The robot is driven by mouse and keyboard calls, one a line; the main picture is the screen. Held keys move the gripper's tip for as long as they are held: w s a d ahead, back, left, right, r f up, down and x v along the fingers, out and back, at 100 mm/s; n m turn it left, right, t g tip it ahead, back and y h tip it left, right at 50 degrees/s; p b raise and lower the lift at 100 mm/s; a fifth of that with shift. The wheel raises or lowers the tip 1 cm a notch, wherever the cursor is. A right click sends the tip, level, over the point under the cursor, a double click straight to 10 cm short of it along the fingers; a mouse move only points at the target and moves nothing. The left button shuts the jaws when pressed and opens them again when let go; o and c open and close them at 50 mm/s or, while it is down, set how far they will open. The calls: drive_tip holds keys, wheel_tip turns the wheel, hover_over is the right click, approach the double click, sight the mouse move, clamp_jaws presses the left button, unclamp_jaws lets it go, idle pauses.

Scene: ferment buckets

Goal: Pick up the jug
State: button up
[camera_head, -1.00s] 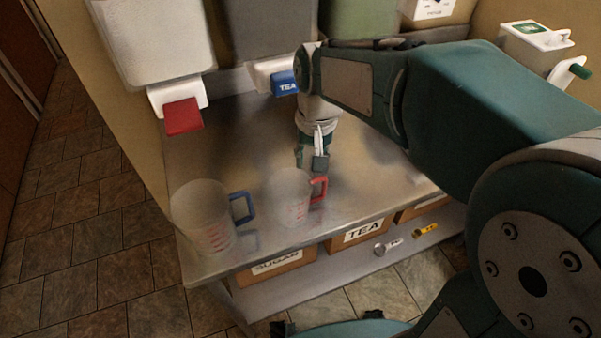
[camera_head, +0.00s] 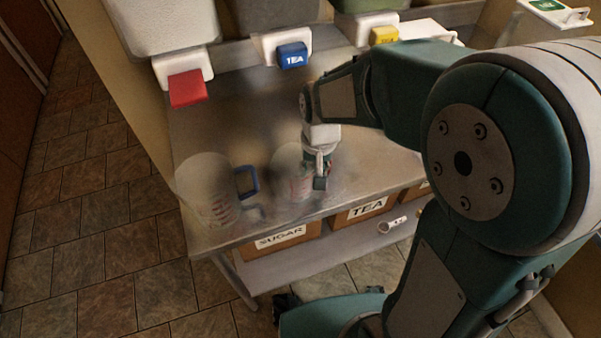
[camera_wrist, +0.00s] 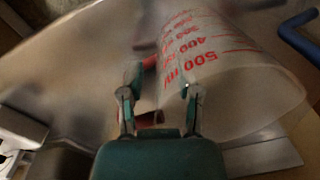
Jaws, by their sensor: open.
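Two clear jugs stand on the metal counter (camera_head: 250,150). The jug with the red handle (camera_head: 287,172) is the right one in the head view. In the wrist view this jug (camera_wrist: 235,75) shows red measuring marks, and parts of its red handle (camera_wrist: 153,116) show between the fingers. The other jug (camera_head: 207,192) has a blue handle (camera_head: 246,182) and stands to the left. My gripper (camera_head: 319,178) is at the handle side of the red-handled jug. In the wrist view my gripper (camera_wrist: 160,98) is open, a finger on each side of the handle; contact is unclear.
Dispensers with a red tap (camera_head: 187,88), a blue TEA tap (camera_head: 292,56) and a yellow tap (camera_head: 385,36) overhang the counter's back. Labelled SUGAR (camera_head: 280,238) and TEA (camera_head: 367,208) boxes sit below the counter. Open counter lies behind the jugs.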

clamp_jaws()
drive_tip(key=shift+r, duration=0.1)
drive_tip(key=shift+r, duration=0.65)
drive_tip(key=s+r, duration=1.1)
drive_tip(key=s, duration=0.3)
drive_tip(key=shift+d+r, duration=0.3)
drive_tip(key=shift+d, duration=0.15)
